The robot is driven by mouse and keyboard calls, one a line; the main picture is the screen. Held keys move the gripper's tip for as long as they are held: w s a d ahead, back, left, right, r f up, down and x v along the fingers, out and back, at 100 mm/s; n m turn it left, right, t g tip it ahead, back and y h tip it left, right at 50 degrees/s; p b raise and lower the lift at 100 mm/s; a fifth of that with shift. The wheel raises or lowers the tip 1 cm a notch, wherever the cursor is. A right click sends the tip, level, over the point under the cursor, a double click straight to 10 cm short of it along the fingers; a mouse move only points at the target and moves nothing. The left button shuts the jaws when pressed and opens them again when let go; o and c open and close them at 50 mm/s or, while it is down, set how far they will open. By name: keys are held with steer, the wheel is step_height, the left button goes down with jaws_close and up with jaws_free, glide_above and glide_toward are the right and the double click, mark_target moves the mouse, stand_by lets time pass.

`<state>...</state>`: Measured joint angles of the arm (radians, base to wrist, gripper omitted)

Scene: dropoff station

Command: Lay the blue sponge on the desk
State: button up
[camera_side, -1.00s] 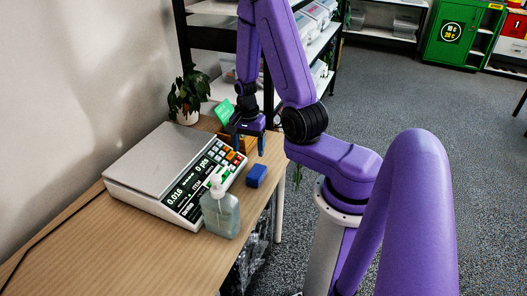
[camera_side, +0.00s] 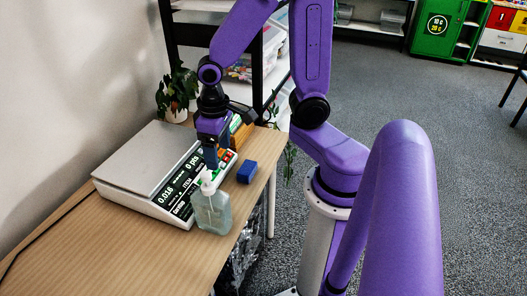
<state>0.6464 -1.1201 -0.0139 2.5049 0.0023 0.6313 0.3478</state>
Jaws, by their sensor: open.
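The blue sponge (camera_side: 247,172) lies on the wooden desk (camera_side: 120,234) near its right edge, to the right of the soap bottle. My gripper (camera_side: 211,162) is open and points down. It is to the left of the sponge, over or near the keypad end of the scale and just behind the bottle's pump. It is apart from the sponge. Its fingers overlap each other in this view, so the gap between them is hard to see. Nothing shows held in it.
A weighing scale (camera_side: 147,160) fills the desk's back left. A clear soap bottle (camera_side: 211,211) stands close in front of my gripper. A potted plant (camera_side: 176,95) and an orange-brown box (camera_side: 241,133) are behind. The desk's front left is clear.

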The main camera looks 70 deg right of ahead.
steer(key=s+a+r+n, duration=0.2)
steer(key=s+n, duration=0.3)
steer(key=s, duration=0.1)
steer(key=s+a+r+n, duration=0.1)
steer(key=s+r+n, duration=0.2)
steer(key=s+n, duration=0.3)
steer(key=shift+s+a+r, duration=0.3)
steer(key=shift+s+a, duration=0.1)
steer(key=shift+s, duration=0.15)
